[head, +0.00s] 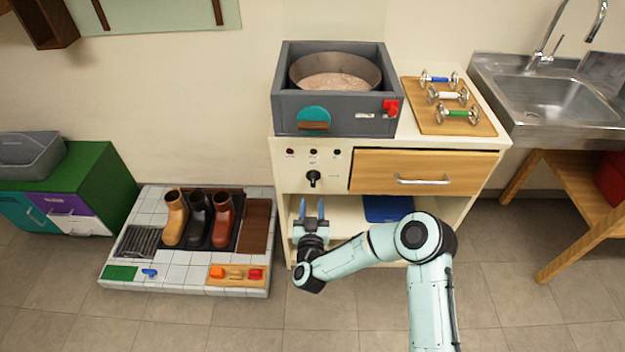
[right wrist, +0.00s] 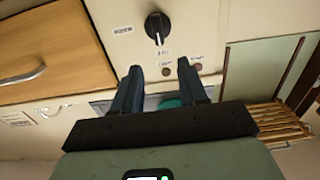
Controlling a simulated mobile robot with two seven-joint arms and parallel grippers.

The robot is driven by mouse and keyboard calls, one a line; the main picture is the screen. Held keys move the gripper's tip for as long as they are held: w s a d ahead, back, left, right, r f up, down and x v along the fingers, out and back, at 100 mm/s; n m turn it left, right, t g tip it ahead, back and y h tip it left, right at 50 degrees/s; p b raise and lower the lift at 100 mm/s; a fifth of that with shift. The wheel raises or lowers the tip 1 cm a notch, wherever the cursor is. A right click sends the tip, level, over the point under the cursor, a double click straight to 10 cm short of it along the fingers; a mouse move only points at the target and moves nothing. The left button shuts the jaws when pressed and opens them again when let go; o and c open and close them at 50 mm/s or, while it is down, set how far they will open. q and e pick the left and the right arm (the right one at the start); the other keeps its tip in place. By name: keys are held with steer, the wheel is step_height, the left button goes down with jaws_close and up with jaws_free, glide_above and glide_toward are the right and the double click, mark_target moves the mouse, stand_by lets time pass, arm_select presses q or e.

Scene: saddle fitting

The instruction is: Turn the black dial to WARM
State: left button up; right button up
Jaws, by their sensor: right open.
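The black dial (head: 313,178) is on the white cabinet's front panel, below a row of small lamps. In the right wrist view, the dial (right wrist: 157,27) stands out from the panel, and its pale pointer line faces the label just below it in the picture. The small labels around it are too small to read. My right gripper (head: 312,207) is open and empty, just below the dial in the head view. In the right wrist view, its fingers (right wrist: 160,68) are apart, with the dial beyond their tips and nothing between them. My left gripper is not in view.
A wooden drawer (head: 425,172) with a metal handle is right of the dial. A grey box with a round pan (head: 335,70) stands on the cabinet top. An open shelf with a blue item (head: 388,208) lies below. A tiled platform (head: 150,205) with boots is to the left.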

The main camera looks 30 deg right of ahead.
mark_target(313, 179)
steer(key=b+x, duration=0.1)
steer(key=x, duration=0.8)
steer(key=shift+w+d+f, duration=0.1)
steer(key=shift+w+d, duration=0.05)
steer(key=shift+w, duration=0.1)
steer(key=shift+w+d+b, duration=0.25)
steer(key=shift+w+b, duration=0.05)
steer(key=shift+w, duration=0.15)
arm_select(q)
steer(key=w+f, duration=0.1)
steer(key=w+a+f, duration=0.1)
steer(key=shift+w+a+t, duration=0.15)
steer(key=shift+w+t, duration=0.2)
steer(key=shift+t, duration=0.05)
arm_select(e)
jaws_close()
